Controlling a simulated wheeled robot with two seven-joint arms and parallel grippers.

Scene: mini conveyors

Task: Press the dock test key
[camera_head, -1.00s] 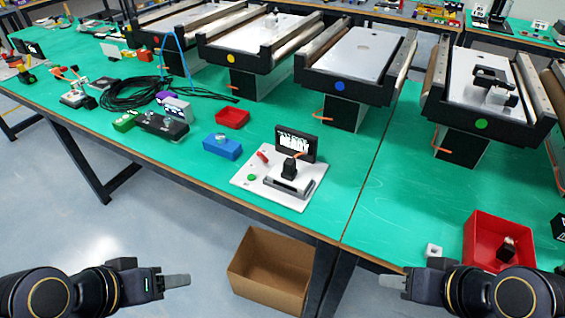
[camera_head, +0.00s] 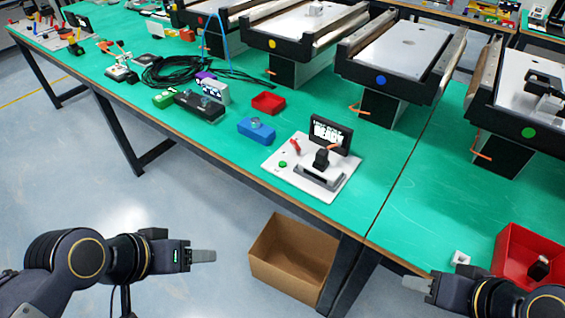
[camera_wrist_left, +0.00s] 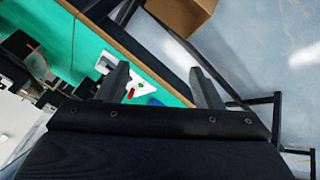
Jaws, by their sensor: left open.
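A white dock plate (camera_head: 340,193) lies near the front edge of the green table in the head view. My left gripper (camera_head: 203,256) is open and empty, in front of the table and away from the plate. My right gripper (camera_head: 418,284) is at lower right, touching nothing visible; its jaw gap is unclear.
An open cardboard box (camera_head: 292,262) stands on the floor below the table edge. A blue box (camera_head: 256,130), a red tray (camera_head: 268,103) and a black box (camera_head: 199,106) sit left of the dock. Conveyors (camera_head: 383,69) stand behind. A red bin (camera_head: 526,255) is at right.

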